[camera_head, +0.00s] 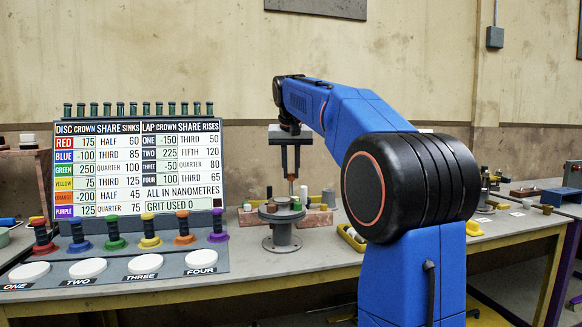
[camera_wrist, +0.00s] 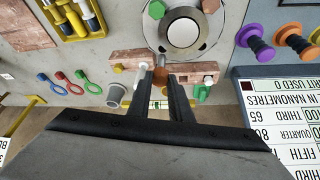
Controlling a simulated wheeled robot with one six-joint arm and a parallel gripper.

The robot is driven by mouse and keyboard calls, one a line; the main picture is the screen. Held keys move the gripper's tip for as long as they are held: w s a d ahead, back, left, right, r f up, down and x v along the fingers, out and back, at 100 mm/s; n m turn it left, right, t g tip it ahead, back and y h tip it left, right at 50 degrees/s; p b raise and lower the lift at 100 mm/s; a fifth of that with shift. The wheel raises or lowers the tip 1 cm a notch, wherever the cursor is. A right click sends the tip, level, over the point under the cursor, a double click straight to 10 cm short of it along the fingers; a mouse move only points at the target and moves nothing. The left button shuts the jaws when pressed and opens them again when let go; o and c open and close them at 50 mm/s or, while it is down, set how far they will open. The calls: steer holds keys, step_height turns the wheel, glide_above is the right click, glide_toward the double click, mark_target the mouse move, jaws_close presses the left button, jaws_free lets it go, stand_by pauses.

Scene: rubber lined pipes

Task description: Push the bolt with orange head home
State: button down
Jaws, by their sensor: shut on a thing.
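My gripper (camera_head: 291,178) points down over the bench beside a round grey flange (camera_head: 282,216) on a stand. It is shut on the bolt with orange head (camera_head: 291,187), whose orange-brown head (camera_wrist: 160,74) shows between the fingertips in the wrist view.
Reddish-brown blocks (camera_wrist: 128,60) lie beside the flange. A green bolt (camera_wrist: 202,92), a grey cup (camera_wrist: 115,96) and coloured ring-ended pins (camera_wrist: 62,82) are near. A yellow tray (camera_wrist: 78,16) holds several bolts. A sign board (camera_head: 139,165) and coloured knobs stand left.

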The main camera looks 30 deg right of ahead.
mark_target(291, 193)
steer(key=shift+f, duration=3.2)
steer(key=shift+f, duration=0.6)
steer(key=c, duration=1.5)
jaws_free()
steer(key=shift+c, duration=0.2)
steer(key=shift+r, duration=4)
